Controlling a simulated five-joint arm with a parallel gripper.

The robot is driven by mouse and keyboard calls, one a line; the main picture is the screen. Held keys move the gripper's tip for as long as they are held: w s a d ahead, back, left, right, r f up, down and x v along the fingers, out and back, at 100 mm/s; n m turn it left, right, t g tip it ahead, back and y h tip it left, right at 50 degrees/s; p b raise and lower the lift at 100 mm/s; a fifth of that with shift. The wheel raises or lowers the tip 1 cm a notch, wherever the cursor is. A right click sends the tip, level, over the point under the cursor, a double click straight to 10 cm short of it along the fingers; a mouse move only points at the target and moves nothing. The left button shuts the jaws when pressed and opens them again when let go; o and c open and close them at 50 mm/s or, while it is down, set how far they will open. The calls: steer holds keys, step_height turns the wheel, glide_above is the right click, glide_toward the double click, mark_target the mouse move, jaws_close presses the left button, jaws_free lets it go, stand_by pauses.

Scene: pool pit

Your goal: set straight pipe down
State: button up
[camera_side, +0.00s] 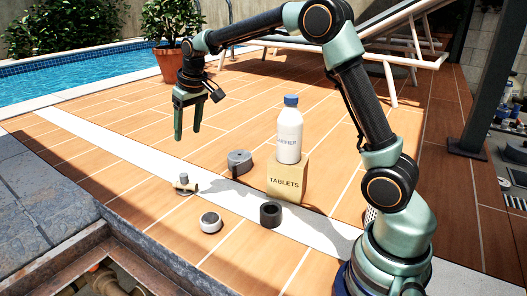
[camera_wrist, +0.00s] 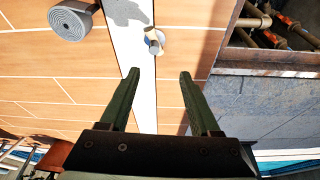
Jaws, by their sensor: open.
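My gripper (camera_side: 187,134) hangs fingers-down above the tiled deck at the left, open and empty. In the wrist view its two fingers (camera_wrist: 159,74) are apart with only deck between them. I cannot pick out a loose straight pipe for certain. Brass-coloured pipework (camera_side: 105,281) lies in the open pit at the lower left; more of it, with red parts, shows in the wrist view (camera_wrist: 262,20). Much of the pit is cut off by the frames. A small fitting with a tan knob (camera_side: 184,184) sits on the deck below my gripper; it also shows beyond the fingertips (camera_wrist: 153,42).
A grey coil (camera_side: 239,160), white ring (camera_side: 209,223) and black ring (camera_side: 270,214) sit on the deck. A blue-capped bottle (camera_side: 289,135) stands on a tablets box (camera_side: 287,180). A potted plant (camera_side: 170,62) and lounger (camera_side: 400,40) stand behind. Deck left of the fitting is clear.

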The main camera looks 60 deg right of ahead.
steer(key=s+a+r+t, duration=0.1)
steer(key=s+a+r, duration=0.15)
steer(key=s, duration=0.45)
steer(key=s+a+r, duration=0.1)
steer(key=s+r, duration=0.3)
steer(key=s, duration=0.2)
steer(key=s+a+f+n+t, duration=0.1)
steer(key=s+f, duration=0.2)
steer(key=s, duration=0.8)
steer(key=shift+s+a+f, duration=0.2)
steer(key=shift+s+f, duration=0.15)
steer(key=shift+s, duration=0.05)
